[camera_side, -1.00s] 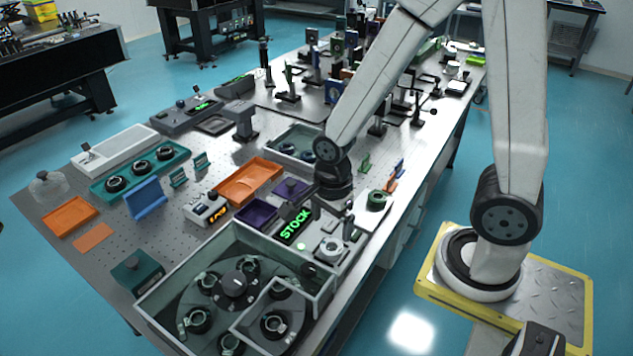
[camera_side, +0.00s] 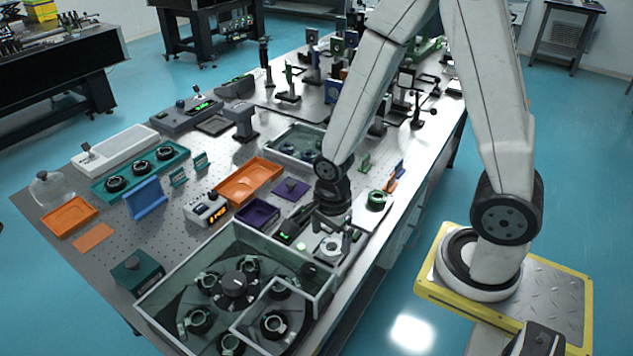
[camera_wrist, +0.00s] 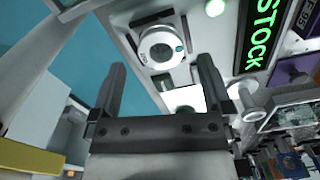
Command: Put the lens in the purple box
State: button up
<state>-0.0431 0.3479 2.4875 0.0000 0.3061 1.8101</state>
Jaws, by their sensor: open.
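A round lens in a pale mount (camera_side: 329,248) sits at the stock station near the table's right edge. In the wrist view it is a white ring with a glassy centre (camera_wrist: 160,47), beyond my fingertips and roughly between them. My gripper (camera_wrist: 162,72) is open and empty, apart from the lens. In the side view the gripper hangs just above and behind the lens, its fingers hard to make out. The open purple box (camera_side: 257,213) stands left of my gripper. A flat purple piece with a dark knob (camera_side: 291,189) lies behind the box.
A glass-walled case with a carousel of mounts (camera_side: 235,285) stands in front of the box and lens. An orange tray (camera_side: 248,181) and a small display unit (camera_side: 205,209) are left. The lit STOCK sign (camera_wrist: 260,35) is beside the lens, mostly hidden in the side view.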

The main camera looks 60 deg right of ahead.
aim_at(331, 247)
jog(key=shift+f, duration=1.65)
jog(key=c, duration=1.3)
jog(key=shift+r, duration=0.15)
jog(key=shift+r, duration=4.85)
jog(key=shift+w, duration=0.15)
